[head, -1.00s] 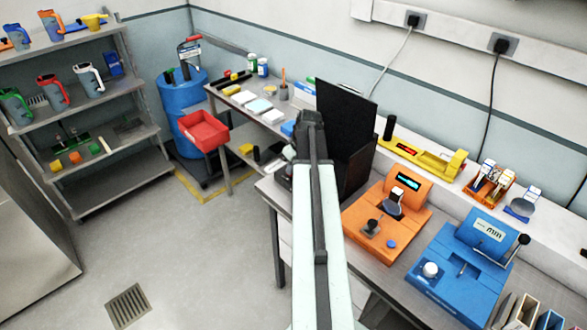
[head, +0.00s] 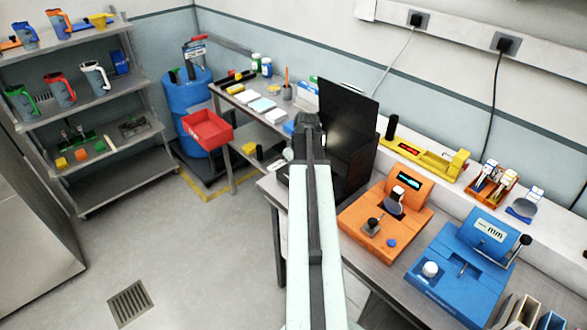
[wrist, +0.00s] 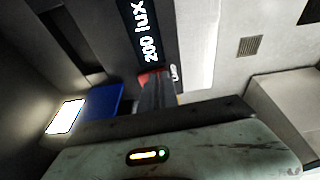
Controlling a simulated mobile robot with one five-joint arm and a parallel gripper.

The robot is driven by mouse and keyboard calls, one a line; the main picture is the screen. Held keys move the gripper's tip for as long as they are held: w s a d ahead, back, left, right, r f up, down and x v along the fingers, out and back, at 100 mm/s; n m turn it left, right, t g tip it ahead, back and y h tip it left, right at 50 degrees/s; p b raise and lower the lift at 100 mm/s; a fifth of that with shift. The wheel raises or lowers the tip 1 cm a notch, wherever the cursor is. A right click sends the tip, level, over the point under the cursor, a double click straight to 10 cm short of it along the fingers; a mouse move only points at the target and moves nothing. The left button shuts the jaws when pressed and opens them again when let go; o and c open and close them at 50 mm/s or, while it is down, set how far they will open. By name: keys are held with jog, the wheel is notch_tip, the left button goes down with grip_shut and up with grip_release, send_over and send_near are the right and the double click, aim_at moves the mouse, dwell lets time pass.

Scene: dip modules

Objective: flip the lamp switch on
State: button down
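A black booth (head: 346,110) with tall dark panels stands at the end of the bench, past my arm. A pale glow shows on its inner panel. In the wrist view a bright white lit panel (wrist: 66,117) shows inside dark walls, beside a blue piece (wrist: 103,101). A dark label reading "200 lux" (wrist: 146,32) is at the top. A small red part, likely the switch (wrist: 150,76), is at the tip of my gripper (wrist: 157,88). My fingers look together as one narrow shape; whether they touch the red part is unclear. My arm hides the gripper in the head view.
An orange device (head: 385,222) and a blue device (head: 460,265) stand right of the booth, with a yellow device (head: 428,160) behind. A red bin (head: 206,131) and a blue drum (head: 184,98) are at the left. Floor between shelf and bench is clear.

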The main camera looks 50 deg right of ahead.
jog(key=shift+w+d+r, duration=0.1)
jog(key=shift+w+d, duration=0.25)
jog(key=shift+d, duration=0.1)
jog(key=shift+s+d, duration=0.15)
jog(key=shift+r+p, duration=0.6)
jog(key=shift+p, duration=0.1)
jog(key=w+a+p+v, duration=0.1)
jog(key=p+v, duration=1.1)
jog(key=shift+a+r, duration=0.35)
jog(key=shift+a, duration=0.05)
jog(key=shift+s, duration=0.1)
